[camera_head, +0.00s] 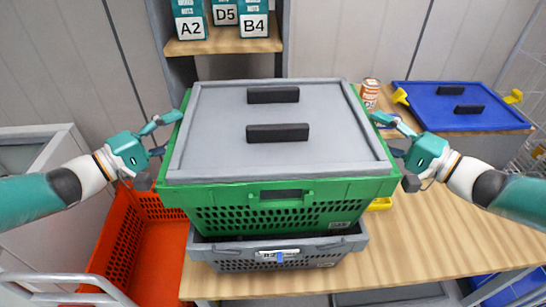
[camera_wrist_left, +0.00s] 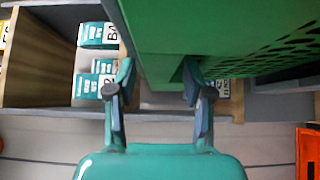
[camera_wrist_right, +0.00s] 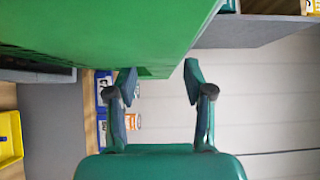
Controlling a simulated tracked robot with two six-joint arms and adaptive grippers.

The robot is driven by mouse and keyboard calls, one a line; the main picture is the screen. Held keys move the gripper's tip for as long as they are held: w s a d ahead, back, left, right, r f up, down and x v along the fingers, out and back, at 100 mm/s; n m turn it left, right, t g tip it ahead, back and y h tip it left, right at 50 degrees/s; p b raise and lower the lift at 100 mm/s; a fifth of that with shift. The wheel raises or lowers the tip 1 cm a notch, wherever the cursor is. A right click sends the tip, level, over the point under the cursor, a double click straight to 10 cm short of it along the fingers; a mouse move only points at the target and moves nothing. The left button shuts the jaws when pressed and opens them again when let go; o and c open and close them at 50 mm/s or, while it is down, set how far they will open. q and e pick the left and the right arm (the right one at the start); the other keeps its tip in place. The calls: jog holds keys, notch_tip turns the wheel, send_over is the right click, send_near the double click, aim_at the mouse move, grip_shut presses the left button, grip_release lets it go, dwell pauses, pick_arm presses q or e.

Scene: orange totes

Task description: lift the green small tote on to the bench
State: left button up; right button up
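The green small tote (camera_head: 344,189) has a grey lid (camera_head: 230,112) with two black handles. In the head view it is above a grey tote (camera_head: 350,242) at the bench's front; whether it rests on that tote or hangs over it I cannot tell. My left gripper (camera_head: 158,139) is at its left side and my right gripper (camera_head: 385,134) at its right side. In the left wrist view the left fingers (camera_wrist_left: 158,88) are apart, with a green edge between them. In the right wrist view the right fingers (camera_wrist_right: 160,82) are apart beside the green wall. Contact is unclear.
The wooden bench (camera_head: 440,225) is bare on the right. A blue lidded tote (camera_head: 420,99) and a can (camera_head: 370,93) stand behind. An orange tote (camera_head: 150,255) lies low at left. A shelf (camera_head: 220,44) with labelled boxes is at the back.

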pick_arm(q)
grip_shut()
pick_arm(e)
grip_shut()
pick_arm(q)
jog(key=shift+f, duration=0.1)
pick_arm(e)
jog(key=shift+f, duration=0.1)
